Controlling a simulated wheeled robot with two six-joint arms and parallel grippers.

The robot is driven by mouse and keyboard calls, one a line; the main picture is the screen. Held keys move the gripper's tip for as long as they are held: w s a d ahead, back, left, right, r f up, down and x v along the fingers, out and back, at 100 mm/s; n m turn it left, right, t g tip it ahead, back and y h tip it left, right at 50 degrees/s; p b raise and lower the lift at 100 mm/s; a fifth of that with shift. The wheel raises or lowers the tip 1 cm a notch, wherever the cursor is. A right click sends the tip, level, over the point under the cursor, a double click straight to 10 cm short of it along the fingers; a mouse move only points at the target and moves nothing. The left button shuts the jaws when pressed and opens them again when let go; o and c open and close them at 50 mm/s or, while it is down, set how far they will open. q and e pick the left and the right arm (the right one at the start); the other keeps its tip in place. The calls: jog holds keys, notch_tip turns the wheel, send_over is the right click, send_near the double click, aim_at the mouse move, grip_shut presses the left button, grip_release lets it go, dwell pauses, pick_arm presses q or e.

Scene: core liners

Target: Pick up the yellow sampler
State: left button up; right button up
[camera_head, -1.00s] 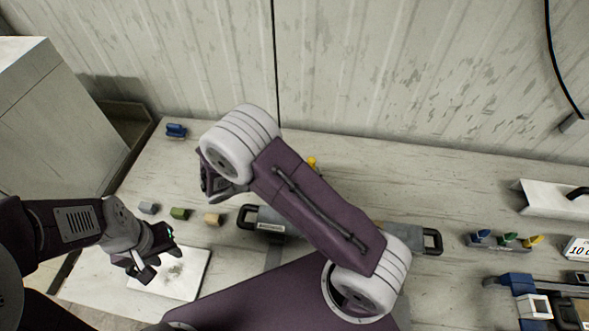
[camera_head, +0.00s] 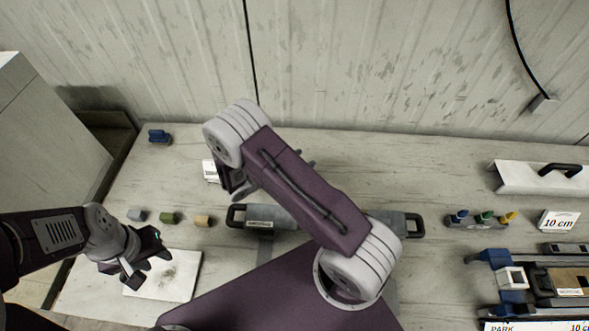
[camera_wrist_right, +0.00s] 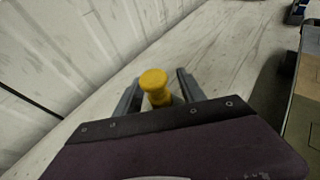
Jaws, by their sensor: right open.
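The yellow sampler (camera_wrist_right: 154,86) is a short yellow cylinder with a wider round cap. In the right wrist view it stands between the two grey fingers of my right gripper (camera_wrist_right: 160,78). The fingers are apart, with a gap visible beside the sampler; its lower part is hidden by the gripper body. In the head view my right arm hides the sampler, and only dark fingertips (camera_head: 308,163) show past the arm. My left gripper (camera_head: 148,268) hangs over a pale board at the left; its jaw gap is unclear.
Grey, green and tan blocks (camera_head: 169,218) lie near the pale board (camera_head: 182,278). A grey handled case (camera_head: 270,217) lies under my right arm. At right are a small rack (camera_head: 482,224) with coloured pieces, a 10 cm card (camera_head: 559,221) and a white channel (camera_head: 530,178).

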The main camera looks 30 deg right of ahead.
jog(key=shift+s+a, duration=0.1)
grip_shut()
notch_tip(320, 180, up, 10)
dwell(0.6)
